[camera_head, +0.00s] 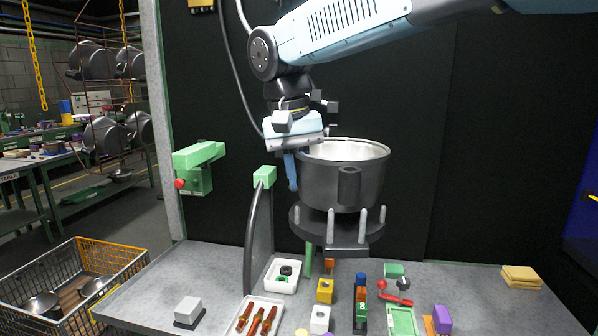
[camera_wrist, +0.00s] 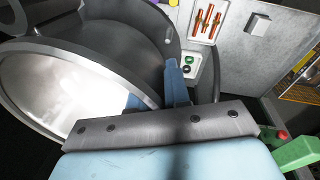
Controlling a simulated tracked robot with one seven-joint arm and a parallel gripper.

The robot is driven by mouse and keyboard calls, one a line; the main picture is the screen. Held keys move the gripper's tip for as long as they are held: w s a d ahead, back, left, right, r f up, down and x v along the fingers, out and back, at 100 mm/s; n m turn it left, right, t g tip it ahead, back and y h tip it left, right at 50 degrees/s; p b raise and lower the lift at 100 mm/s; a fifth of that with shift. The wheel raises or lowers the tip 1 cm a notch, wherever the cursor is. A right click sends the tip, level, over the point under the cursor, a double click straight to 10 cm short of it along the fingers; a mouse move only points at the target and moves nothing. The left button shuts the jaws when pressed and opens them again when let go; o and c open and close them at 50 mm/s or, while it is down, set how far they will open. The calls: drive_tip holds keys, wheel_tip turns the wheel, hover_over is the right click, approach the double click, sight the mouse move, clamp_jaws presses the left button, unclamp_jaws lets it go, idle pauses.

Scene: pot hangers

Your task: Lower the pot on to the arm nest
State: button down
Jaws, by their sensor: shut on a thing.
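The pot (camera_head: 340,183) is dark grey with a bright metal inside and a side lug facing the camera. It is upright over the arm nest (camera_head: 340,242), a dark round plate with several light upright pegs at its rim. The pot's base is at the pegs' height; whether it touches the plate I cannot tell. My gripper (camera_head: 291,165) is shut on the pot's left wall, one blue finger outside. In the wrist view the pot (camera_wrist: 75,80) shows its shiny inside, with the nest (camera_wrist: 150,30) partly behind it.
A curved dark arm with a green top (camera_head: 264,177) stands left of the nest. A green box with a red button (camera_head: 194,168) is further left. The bench (camera_head: 225,275) holds trays, blocks and tools below. A wire basket (camera_head: 75,285) stands at lower left.

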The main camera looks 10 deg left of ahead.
sight(299, 190)
drive_tip(key=shift+f, duration=1.55)
drive_tip(key=c, duration=1)
unclamp_jaws()
wheel_tip(299, 190, up, 14)
drive_tip(key=s+a, duration=0.1)
drive_tip(key=shift+a+f, duration=0.2)
drive_tip(key=shift+a, duration=0.2)
